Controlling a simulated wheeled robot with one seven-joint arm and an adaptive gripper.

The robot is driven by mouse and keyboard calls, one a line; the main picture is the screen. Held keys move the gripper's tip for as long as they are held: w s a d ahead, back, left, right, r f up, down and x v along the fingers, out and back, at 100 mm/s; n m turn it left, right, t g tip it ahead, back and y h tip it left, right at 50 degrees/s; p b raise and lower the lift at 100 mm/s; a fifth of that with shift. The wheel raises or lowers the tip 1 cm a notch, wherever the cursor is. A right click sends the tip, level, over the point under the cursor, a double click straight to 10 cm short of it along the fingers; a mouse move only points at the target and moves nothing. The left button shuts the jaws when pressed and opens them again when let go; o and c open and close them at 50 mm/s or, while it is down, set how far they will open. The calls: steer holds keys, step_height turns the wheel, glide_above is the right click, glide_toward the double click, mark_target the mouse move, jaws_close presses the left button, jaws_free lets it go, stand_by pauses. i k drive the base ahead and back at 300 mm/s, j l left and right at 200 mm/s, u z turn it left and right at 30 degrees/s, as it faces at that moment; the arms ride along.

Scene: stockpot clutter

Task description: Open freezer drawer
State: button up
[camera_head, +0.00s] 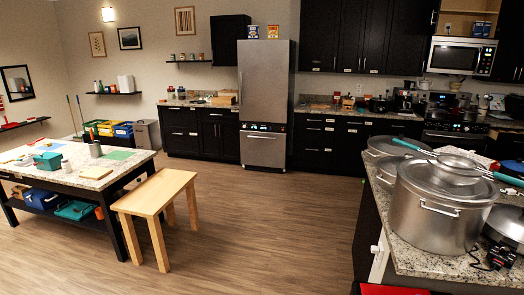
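A tall stainless steel refrigerator (264,85) stands against the far wall between dark cabinets. Its lower part is the freezer drawer (263,152), a silver front under a dark control panel (258,127). A horizontal handle runs along the drawer's top edge. The drawer looks shut, though it is small at this distance. The upper door looks shut, with a vertical handle on its left side. My gripper is not in view.
Open wood floor (270,220) lies before the refrigerator. A wooden bench (155,195) and a dark-legged table (75,175) stand left. A granite counter (420,255) with a large stockpot (430,215) and strainer stands at right. Boxes sit atop the refrigerator.

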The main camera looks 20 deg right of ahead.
mark_target(257, 148)
steer(key=i+j, duration=0.15)
steer(key=j, duration=0.15)
steer(key=i+j, duration=0.1)
steer(key=j, duration=0.2)
steer(key=i+j+z, duration=0.1)
steer(key=j, duration=0.2)
steer(key=i+j+z, duration=0.2)
steer(key=i, duration=0.3)
steer(key=i+j+z, duration=0.2)
steer(key=i+j, duration=0.3)
steer(key=i+j+z, duration=0.1)
steer(key=i+z, duration=0.4)
steer(key=i, duration=3.65)
steer(key=i+j+u, duration=0.1)
steer(key=i+u, duration=0.2)
steer(key=i, duration=0.25)
steer(key=i+u, duration=0.3)
steer(key=i, duration=0.2)
steer(key=i+l+u, duration=0.25)
steer(key=i, duration=0.25)
steer(key=i+l+u, duration=0.3)
steer(key=i, duration=0.25)
steer(key=i+u, duration=0.25)
steer(key=i+l+u, duration=0.25)
steer(key=i, duration=0.2)
